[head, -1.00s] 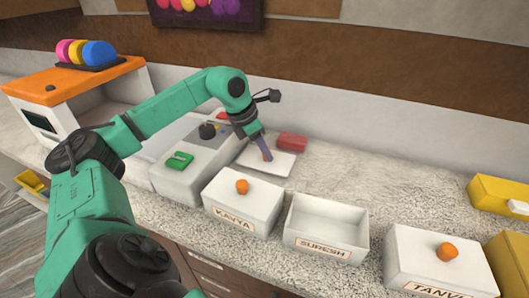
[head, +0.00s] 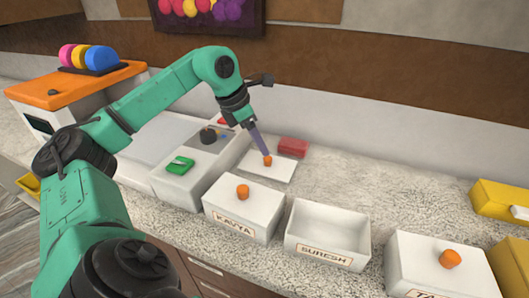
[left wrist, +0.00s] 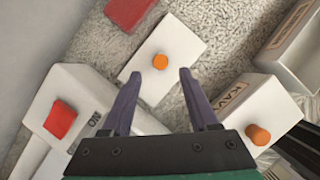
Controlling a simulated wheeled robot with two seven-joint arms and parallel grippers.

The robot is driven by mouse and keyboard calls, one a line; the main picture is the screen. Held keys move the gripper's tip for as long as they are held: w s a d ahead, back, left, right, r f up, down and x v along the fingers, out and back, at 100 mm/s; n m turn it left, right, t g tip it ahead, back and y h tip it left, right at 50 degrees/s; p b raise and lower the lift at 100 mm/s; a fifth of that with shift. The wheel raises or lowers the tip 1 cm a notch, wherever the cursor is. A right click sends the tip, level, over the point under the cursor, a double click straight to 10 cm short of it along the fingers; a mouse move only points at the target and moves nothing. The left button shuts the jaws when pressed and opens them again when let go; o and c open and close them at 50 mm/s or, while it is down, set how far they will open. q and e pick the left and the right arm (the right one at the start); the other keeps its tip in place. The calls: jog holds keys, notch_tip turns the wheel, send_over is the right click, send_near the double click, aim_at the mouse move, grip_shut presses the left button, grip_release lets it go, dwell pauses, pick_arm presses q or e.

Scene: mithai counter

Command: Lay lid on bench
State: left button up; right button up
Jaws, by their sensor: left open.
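The white lid (head: 277,171) with an orange knob (head: 267,160) lies flat on the bench (head: 345,185), behind the KAVYA box (head: 243,210) and the open SURESH box (head: 328,232). My left gripper (head: 262,150) is just above the lid. In the left wrist view, the lid (left wrist: 182,50) lies beyond the open fingers (left wrist: 156,75), its orange knob (left wrist: 160,61) centred between the tips and apart from them. Nothing is held. My right gripper is not in view.
A red block (head: 292,147) lies just behind the lid. A grey-white machine (head: 185,185) with a green switch stands to the left. The lidded TANVI box (head: 438,265) and yellow boxes (head: 500,199) stand to the right. The bench behind SURESH is clear.

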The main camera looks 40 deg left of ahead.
pick_arm(q)
jog(key=p+v, duration=0.1)
jog(key=v, duration=0.5)
jog(key=shift+r, duration=0.3)
jog(key=shift+s, duration=0.15)
